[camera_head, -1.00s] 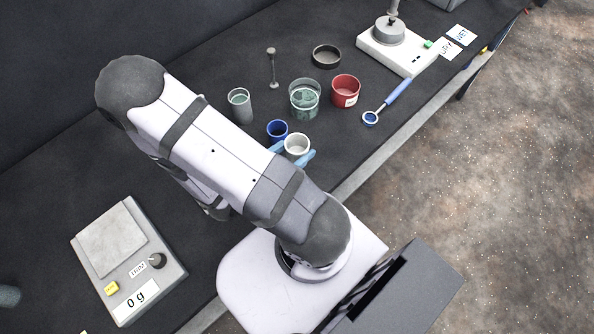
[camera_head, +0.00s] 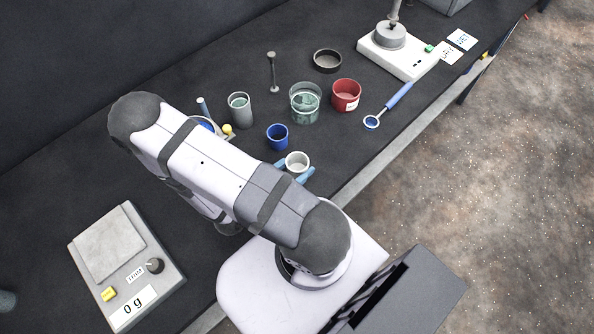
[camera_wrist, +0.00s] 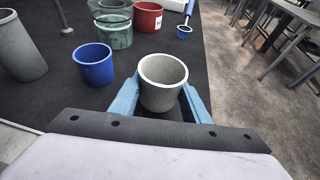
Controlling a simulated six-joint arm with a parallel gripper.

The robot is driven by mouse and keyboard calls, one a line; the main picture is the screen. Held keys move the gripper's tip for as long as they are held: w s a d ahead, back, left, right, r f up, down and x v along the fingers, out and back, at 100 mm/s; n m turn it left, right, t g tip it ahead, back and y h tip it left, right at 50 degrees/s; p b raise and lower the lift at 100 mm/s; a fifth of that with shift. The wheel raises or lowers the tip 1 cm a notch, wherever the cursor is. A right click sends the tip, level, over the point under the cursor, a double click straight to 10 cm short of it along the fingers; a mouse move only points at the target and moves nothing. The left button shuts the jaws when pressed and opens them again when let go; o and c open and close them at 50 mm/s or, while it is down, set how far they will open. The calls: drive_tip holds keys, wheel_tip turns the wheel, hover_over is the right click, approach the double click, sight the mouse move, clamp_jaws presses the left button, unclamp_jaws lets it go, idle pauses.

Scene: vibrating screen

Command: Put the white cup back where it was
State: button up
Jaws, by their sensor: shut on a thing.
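The white cup (camera_head: 297,161) is upright between the two blue fingers of my gripper (camera_head: 294,172), near the front edge of the bench. In the wrist view the cup (camera_wrist: 162,82) sits between the fingertips of my gripper (camera_wrist: 160,97), one finger on each side, and it looks empty. My gripper is shut on it. Whether the cup's base touches the bench cannot be told. My arm covers part of the bench to the left of the cup.
A blue cup (camera_head: 278,137) stands just behind and left of the white cup. Behind are a grey cup (camera_head: 241,110), a glass beaker (camera_head: 305,103) and a red cup (camera_head: 346,95). A blue-handled loop tool (camera_head: 388,105) lies right. A scale (camera_head: 127,265) reads 0 g.

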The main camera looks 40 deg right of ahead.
sight(297, 173)
drive_tip(key=shift+f, duration=1.4)
drive_tip(key=shift+f, duration=0.2)
drive_tip(key=o, duration=1.2)
drive_tip(key=shift+r, duration=0.3)
drive_tip(key=b+v, duration=0.3)
drive_tip(key=v, duration=0.9)
drive_tip(key=shift+s, duration=0.1)
